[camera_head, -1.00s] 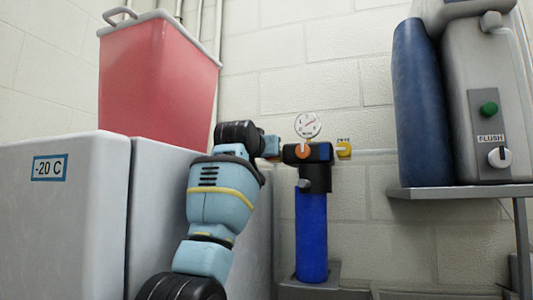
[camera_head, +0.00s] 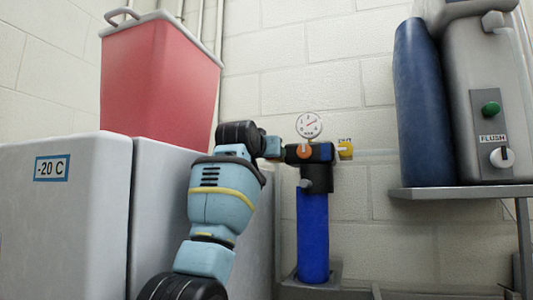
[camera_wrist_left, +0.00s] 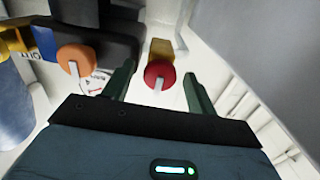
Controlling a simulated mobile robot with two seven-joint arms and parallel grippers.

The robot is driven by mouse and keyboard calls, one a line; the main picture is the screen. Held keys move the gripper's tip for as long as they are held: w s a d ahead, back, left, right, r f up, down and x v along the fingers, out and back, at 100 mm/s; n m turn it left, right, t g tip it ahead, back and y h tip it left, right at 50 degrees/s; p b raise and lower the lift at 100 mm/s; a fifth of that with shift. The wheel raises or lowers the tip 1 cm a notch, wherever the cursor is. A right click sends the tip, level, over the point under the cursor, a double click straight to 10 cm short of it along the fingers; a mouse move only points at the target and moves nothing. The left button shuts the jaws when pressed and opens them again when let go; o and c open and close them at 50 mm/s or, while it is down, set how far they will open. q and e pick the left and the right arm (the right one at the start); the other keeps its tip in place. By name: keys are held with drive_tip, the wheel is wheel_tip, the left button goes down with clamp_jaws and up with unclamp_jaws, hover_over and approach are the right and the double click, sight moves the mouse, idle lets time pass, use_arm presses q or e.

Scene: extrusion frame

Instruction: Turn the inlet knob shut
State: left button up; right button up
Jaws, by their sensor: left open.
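In the left wrist view a round red knob (camera_wrist_left: 160,74) with a pale bar on its face sits in front of a yellow fitting (camera_wrist_left: 161,48). My left gripper (camera_wrist_left: 159,70) is open, with one dark green finger on each side of the red knob. No contact between fingers and knob can be made out. An orange knob (camera_wrist_left: 76,61) is to the left; it also shows in the head view (camera_head: 304,149) on the black filter head (camera_head: 322,153). There my left gripper (camera_head: 280,148) reaches the filter head's left side, and the red knob cannot be made out. My right gripper is out of view.
A grey freezer (camera_head: 60,225) bearing a red bin (camera_head: 160,85) stands left. A shelf (camera_head: 460,193) is at right.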

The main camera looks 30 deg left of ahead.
use_arm(q)
drive_tip(key=shift+s, duration=0.1)
drive_tip(key=v, duration=0.7)
drive_tip(key=shift+s, duration=0.25)
idle(0.4)
drive_tip(key=shift+f, duration=0.1)
